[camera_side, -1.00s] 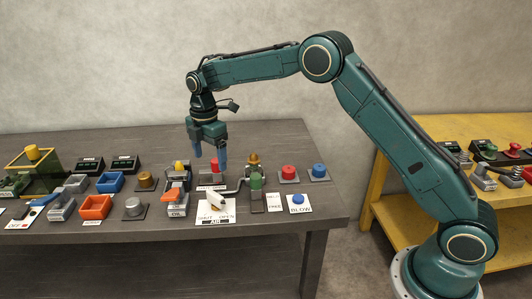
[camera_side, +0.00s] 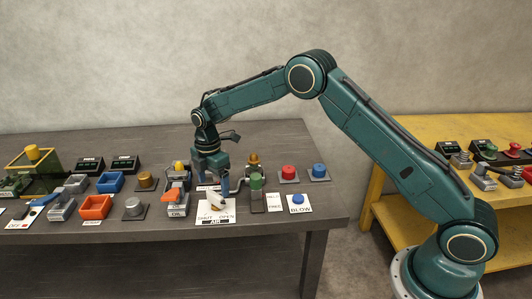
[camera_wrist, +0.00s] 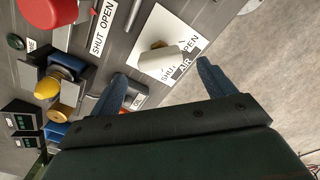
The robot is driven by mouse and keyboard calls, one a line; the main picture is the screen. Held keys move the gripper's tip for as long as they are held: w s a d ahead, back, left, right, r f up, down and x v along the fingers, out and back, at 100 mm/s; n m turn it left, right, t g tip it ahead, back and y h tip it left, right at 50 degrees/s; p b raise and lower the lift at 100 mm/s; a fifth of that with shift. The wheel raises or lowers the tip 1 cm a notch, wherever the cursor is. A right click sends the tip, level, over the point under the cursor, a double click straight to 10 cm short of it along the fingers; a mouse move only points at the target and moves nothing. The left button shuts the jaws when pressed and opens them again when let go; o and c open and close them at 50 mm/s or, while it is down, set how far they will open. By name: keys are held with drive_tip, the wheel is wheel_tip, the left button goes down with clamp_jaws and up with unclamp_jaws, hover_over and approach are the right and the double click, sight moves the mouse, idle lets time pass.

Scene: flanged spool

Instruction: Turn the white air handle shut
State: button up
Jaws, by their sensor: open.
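The white air handle (camera_side: 217,202) is on a white plate (camera_side: 205,219) marked SHUT, OPEN and AIR, near the front edge of the dark table. My gripper (camera_side: 212,189) points down just above and behind the handle. Its blue fingers are open and empty. In the wrist view the handle shows between and just beyond the fingertips of my gripper (camera_wrist: 161,72), with no clear contact.
An orange-topped OIL switch (camera_side: 174,197) stands close left of the handle. A green-topped part (camera_side: 256,183) stands close right. A blue BLOW button (camera_side: 297,199) is farther right, and an orange tray (camera_side: 96,207) is farther left. The table front edge is near.

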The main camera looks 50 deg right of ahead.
sight(215, 194)
drive_tip(key=shift+f, duration=2.4)
drive_tip(key=c, duration=1)
